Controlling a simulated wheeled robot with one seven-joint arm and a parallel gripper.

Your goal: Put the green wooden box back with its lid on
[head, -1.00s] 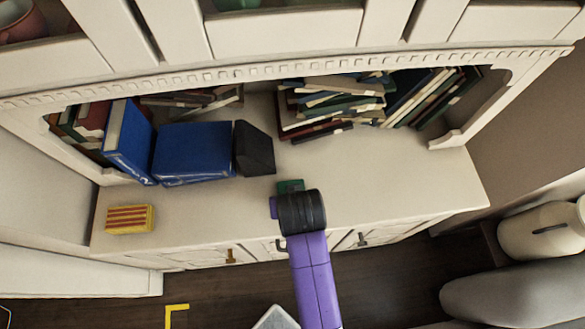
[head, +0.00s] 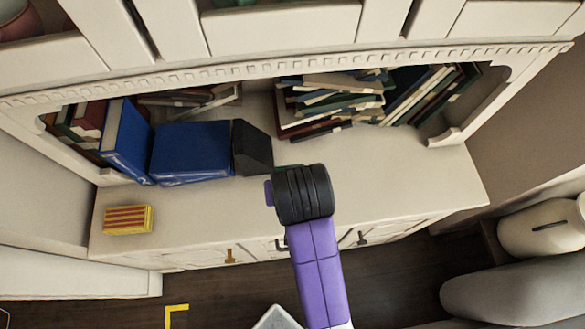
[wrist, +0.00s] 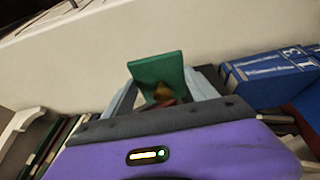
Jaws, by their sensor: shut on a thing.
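My gripper (wrist: 163,95) is shut on a green flat piece (wrist: 158,68), which looks like the lid of the green wooden box. A small brownish round part, perhaps a knob, shows between the fingers. In the head view only a thin green sliver (head: 289,167) shows behind my dark wrist, above the white cabinet top. The fingers are hidden there by the wrist. I cannot make out the body of the green box in either view.
The white cabinet top (head: 400,190) is clear right of my arm. A yellow red-striped box (head: 128,219) sits at its left. Blue books (head: 190,150) and a black block (head: 252,148) stand behind, left of my wrist. A book pile (head: 330,105) lies at the back.

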